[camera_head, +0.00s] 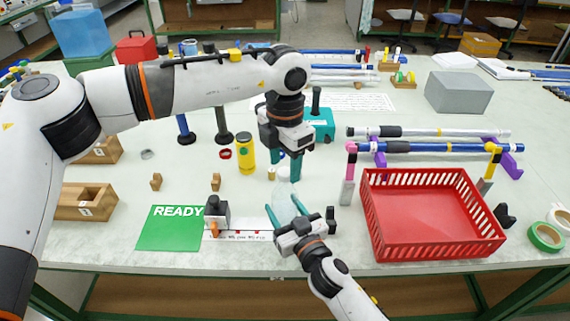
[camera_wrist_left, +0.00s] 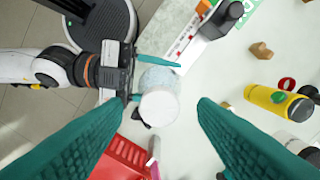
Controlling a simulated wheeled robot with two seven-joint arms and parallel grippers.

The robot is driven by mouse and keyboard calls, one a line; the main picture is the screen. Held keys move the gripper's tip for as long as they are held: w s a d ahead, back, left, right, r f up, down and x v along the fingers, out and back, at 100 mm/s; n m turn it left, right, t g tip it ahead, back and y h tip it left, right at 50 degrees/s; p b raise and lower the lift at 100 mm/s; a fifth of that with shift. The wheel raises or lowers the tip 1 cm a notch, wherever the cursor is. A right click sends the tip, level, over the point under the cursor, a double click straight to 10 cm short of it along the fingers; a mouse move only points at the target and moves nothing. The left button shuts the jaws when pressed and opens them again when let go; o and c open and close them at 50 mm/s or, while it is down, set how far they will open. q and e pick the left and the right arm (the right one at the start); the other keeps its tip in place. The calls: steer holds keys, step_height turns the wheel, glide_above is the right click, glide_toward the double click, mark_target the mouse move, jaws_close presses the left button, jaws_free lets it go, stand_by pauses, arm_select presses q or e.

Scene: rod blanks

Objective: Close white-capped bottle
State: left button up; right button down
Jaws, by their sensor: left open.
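The translucent bottle (camera_head: 286,206) stands at the table's front middle. My right gripper (camera_head: 286,211) has its teal fingers on both sides of the bottle's body and appears shut on it. My left gripper (camera_head: 289,170) points down above the bottle, jaws open. In the left wrist view the round white cap (camera_wrist_left: 160,107) shows face-on between the open left fingers, with clear gaps on both sides, over the bottle body (camera_wrist_left: 160,78). In the head view the cap is hard to make out beside the left fingers. I cannot tell how tightly the cap sits.
A red basket (camera_head: 420,252) stands to the right. A green READY mat (camera_head: 170,240) and a grey-and-black device (camera_head: 216,214) lie to the left. A yellow bottle (camera_head: 246,156) and small wooden blocks stand behind on the left. Rods rest on purple holders (camera_head: 380,158) behind the basket.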

arm_select(q)
step_height(320, 180, up, 11)
stand_by(0.3)
arm_select(e)
steer(key=shift+c, duration=2.2)
jaws_free()
arm_select(q)
steer(key=shift+f, duration=0.1)
arm_select(e)
steer(key=shift+s, duration=0.1)
arm_select(q)
steer(key=shift+f+b, duration=0.7)
arm_select(e)
steer(key=v, duration=1.2)
